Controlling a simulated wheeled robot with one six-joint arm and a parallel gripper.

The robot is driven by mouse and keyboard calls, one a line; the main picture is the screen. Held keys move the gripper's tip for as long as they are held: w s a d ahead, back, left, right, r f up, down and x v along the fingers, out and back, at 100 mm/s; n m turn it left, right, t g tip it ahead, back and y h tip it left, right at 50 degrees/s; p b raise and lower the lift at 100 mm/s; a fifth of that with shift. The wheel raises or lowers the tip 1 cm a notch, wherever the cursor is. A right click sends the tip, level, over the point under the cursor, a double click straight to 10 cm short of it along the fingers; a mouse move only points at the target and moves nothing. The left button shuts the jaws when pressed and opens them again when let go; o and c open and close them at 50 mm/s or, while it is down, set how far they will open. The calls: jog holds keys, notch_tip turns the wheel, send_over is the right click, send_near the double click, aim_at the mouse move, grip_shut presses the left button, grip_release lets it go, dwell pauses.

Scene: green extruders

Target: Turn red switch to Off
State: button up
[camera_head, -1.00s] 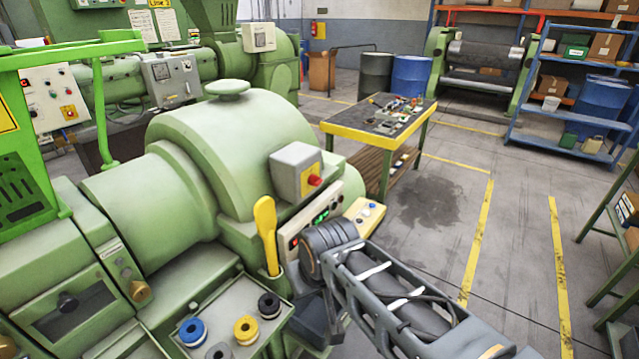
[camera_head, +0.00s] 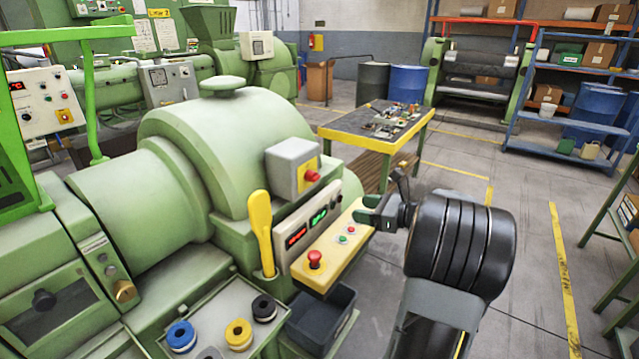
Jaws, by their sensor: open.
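The red switch (camera_head: 312,176) is a red knob on a yellow plate, on the side of a grey box (camera_head: 290,160) fixed to the green extruder (camera_head: 220,140). Which way the knob is turned is too small to read. My gripper (camera_head: 366,208) is at the right end of the yellow button panel, below and to the right of the switch and apart from it. Its dark green jaws point left and are open and empty.
The yellow panel (camera_head: 330,250) carries a red mushroom button (camera_head: 315,258) and small buttons, below a lit display (camera_head: 308,227). A dark bin (camera_head: 322,315) sits below. A yellow-edged worktable (camera_head: 365,143) stands behind.

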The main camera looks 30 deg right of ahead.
aim_at(319, 179)
notch_tip(319, 179, up, 4)
jog(key=w+r+m+t, duration=0.1)
jog(key=m+t, duration=0.1)
jog(key=m, duration=0.1)
jog(key=shift+y, duration=0.4)
jog(key=x, duration=0.4)
jog(key=p+x, duration=0.1)
jog(key=x, duration=0.4)
jog(key=p+x, duration=0.1)
jog(key=x, duration=0.3)
jog(key=shift+w+a+f, duration=0.1)
jog(key=shift+w+f, duration=0.15)
jog(key=shift+w, duration=0.05)
jog(key=c, duration=0.9)
